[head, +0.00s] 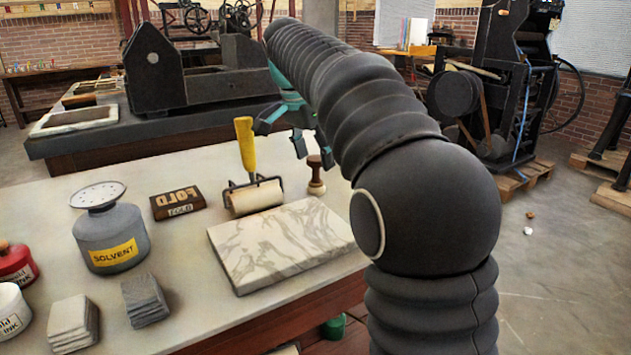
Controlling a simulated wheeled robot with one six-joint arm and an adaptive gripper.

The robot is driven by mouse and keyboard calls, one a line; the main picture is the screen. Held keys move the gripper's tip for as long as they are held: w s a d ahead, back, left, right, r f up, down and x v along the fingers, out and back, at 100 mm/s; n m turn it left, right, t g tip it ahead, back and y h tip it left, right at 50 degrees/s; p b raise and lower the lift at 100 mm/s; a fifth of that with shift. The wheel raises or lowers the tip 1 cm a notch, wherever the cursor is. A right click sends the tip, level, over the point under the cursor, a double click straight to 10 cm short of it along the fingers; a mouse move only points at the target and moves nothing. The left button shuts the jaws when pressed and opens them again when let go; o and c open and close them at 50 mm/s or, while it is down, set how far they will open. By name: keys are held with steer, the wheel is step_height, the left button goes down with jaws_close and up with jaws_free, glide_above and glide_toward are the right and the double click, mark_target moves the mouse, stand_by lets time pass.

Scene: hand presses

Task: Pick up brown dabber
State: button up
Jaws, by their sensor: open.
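The brown dabber (317,176) stands upright on the pale table, just right of the roller and behind the marble slab. It has a dark brown knobbed handle and a paler base. My gripper (281,138), with teal and dark fingers, is open and empty. Part of the gripper is hidden behind my arm.
A yellow-handled roller (256,196) stands close left of the dabber. A veined marble slab (280,243) lies in front. A FOLD block (177,203), a solvent can (108,235), grey block stacks (145,300) and ink jars (16,263) stand further left.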

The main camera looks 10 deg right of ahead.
steer(key=shift+x, duration=1.1)
steer(key=c, duration=1.2)
steer(key=shift+c, duration=0.3)
steer(key=shift+r, duration=0.15)
